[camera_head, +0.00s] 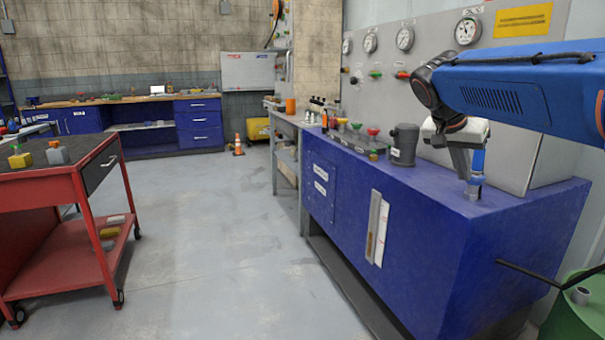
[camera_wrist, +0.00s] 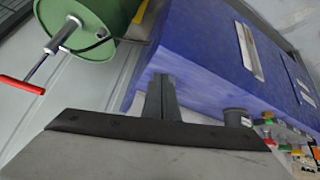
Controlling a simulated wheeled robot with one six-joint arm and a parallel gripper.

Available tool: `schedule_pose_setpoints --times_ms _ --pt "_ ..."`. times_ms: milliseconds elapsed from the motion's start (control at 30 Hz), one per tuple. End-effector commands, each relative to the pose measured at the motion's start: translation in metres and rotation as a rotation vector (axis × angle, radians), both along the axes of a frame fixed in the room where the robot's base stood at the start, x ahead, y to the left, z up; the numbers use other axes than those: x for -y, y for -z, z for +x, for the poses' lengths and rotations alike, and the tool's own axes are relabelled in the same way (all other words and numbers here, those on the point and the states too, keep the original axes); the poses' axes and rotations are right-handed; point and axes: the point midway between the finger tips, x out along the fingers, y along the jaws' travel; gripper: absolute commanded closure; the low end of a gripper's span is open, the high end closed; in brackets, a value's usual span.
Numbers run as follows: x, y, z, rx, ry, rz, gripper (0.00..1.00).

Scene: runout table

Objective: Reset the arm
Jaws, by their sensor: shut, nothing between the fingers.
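My blue arm (camera_head: 520,85) reaches in from the right in the head view, over the blue cabinet (camera_head: 430,205). My gripper (camera_head: 462,172) points down above the cabinet top, near its right end. In the wrist view my gripper (camera_wrist: 162,82) shows as two dark fingers pressed together, with nothing between them. Close beside the fingers in the head view is a blue upright piece with a grey metal base (camera_head: 474,190). Whether the fingers touch it cannot be told.
A dark grey canister (camera_head: 404,146) and several small coloured parts stand on the cabinet. A gauge panel (camera_head: 425,55) rises behind. A green drum (camera_head: 578,312) stands at lower right; it also shows in the wrist view (camera_wrist: 100,22). A red cart (camera_head: 60,190) is left; the floor between is clear.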

Motion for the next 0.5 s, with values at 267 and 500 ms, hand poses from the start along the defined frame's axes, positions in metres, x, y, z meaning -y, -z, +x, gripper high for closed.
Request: schedule_pose_setpoints --times_ms 267,500 --pt "-0.027 0.062 -0.090 -0.101 -0.272 0.080 1.00" --pt "-0.053 0.122 -0.164 -0.145 -0.501 0.136 1.00"
